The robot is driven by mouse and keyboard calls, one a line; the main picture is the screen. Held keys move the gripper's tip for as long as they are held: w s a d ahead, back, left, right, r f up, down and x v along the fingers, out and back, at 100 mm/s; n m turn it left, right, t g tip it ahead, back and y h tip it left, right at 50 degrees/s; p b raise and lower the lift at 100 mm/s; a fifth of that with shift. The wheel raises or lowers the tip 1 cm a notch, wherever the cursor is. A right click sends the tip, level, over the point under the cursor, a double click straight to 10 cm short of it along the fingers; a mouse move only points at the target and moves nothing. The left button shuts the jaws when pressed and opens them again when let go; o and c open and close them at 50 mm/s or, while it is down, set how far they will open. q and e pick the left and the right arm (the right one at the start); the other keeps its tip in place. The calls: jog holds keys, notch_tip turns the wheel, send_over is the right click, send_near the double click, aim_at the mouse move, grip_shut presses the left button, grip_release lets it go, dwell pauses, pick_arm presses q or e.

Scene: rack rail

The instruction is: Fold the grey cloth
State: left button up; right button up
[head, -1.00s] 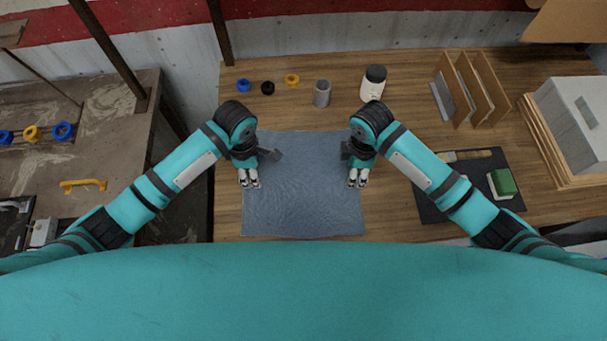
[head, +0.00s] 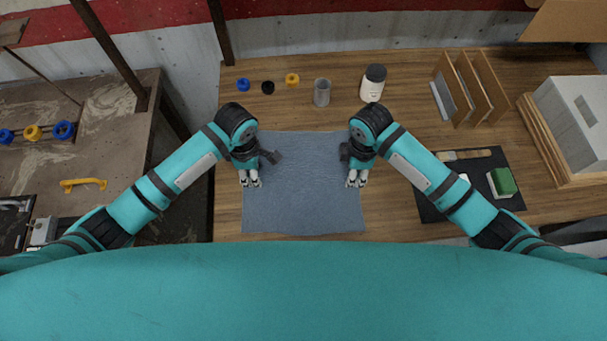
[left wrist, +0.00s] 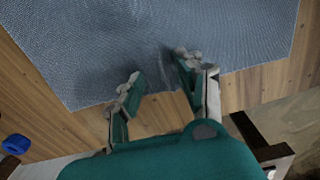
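The grey cloth (head: 303,205) lies spread flat on the wooden table as a blue-grey rectangle. My left gripper (head: 250,178) is over its left edge, and my right gripper (head: 357,179) is over its right edge. In the left wrist view the left fingers (left wrist: 158,80) are spread apart. They straddle the cloth's edge, with cloth (left wrist: 150,30) and bare wood showing between them and a faint crease near the right finger. Whether the fingertips touch the cloth is unclear. The right fingertips also look apart, with nothing visible between them. The upper cloth corners lie close to my wrists.
Blue (head: 243,84), black (head: 268,87) and yellow (head: 292,79) rings, a grey cup (head: 321,92) and a white jar (head: 372,83) stand behind the cloth. A dark mat (head: 432,213) with a green-topped block (head: 502,182) lies right. A wooden rack (head: 468,90) stands at back right.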

pick_arm(q)
jog(key=shift+s+f, duration=0.1)
jog(key=shift+f, duration=0.05)
jog(key=c, duration=0.7)
pick_arm(e)
jog(key=shift+s+f, duration=0.1)
jog(key=shift+f, duration=0.1)
jog(key=c, duration=0.7)
pick_arm(q)
jog(key=shift+s+a, duration=0.1)
pick_arm(e)
jog(key=shift+s+d, duration=0.1)
